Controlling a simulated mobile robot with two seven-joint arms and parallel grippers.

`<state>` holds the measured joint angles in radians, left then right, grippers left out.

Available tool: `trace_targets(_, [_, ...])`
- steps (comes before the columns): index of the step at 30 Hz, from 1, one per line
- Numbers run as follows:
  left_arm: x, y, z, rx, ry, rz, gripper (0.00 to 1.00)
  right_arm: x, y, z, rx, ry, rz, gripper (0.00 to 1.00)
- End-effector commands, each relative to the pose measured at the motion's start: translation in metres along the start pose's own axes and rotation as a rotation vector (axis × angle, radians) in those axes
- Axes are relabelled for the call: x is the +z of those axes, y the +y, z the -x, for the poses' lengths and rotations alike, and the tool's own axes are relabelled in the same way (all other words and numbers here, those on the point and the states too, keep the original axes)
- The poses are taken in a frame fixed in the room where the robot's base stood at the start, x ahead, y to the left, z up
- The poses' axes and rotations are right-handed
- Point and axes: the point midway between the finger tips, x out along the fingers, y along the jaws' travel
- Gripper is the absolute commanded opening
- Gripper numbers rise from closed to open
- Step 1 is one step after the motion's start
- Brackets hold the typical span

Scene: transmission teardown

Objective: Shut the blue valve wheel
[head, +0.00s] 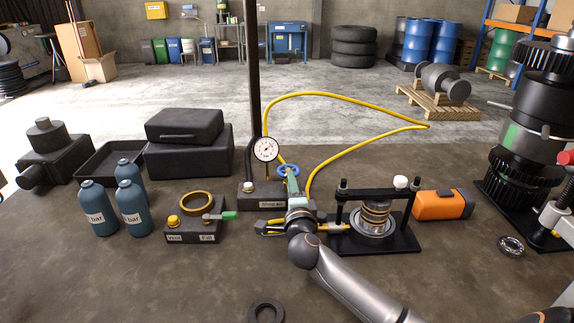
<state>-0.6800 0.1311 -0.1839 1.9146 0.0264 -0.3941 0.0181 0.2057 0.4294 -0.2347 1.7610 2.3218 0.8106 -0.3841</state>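The small blue valve wheel (288,169) stands above the dark pump block (250,196), just right of the round white dial gauge (265,149). My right arm comes in from the lower right, and my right gripper (291,180) reaches up to the wheel from the near side. Its fingertips overlap the wheel's lower edge in the picture. Whether they touch or grip the wheel cannot be told. The gripper hides the wheel's stem and part of the block. My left gripper is not in view.
A yellow hose (380,99) loops behind the wheel. A black press stand (375,240) with a coil spring is close on the right. A block with a brass ring (196,199) and blue bottles (131,206) stand left. The front table surface is mostly clear, except a dark ring (266,312).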

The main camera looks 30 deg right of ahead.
Motion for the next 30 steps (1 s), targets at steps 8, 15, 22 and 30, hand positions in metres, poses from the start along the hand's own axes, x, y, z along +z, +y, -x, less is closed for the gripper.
trace_targets(8, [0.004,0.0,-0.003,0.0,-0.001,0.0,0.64,0.0,0.0,-0.051,-0.001,0.001,0.0,0.29])
trace_targets(15, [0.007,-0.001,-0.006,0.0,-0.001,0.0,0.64,0.0,0.0,-0.08,-0.002,0.0,-0.001,0.29])
trace_targets(22, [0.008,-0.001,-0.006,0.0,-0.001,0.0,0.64,0.001,0.0,-0.09,-0.001,-0.002,-0.001,0.29])
trace_targets(30, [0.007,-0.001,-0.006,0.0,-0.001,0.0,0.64,0.001,0.0,-0.09,-0.001,-0.002,-0.001,0.27])
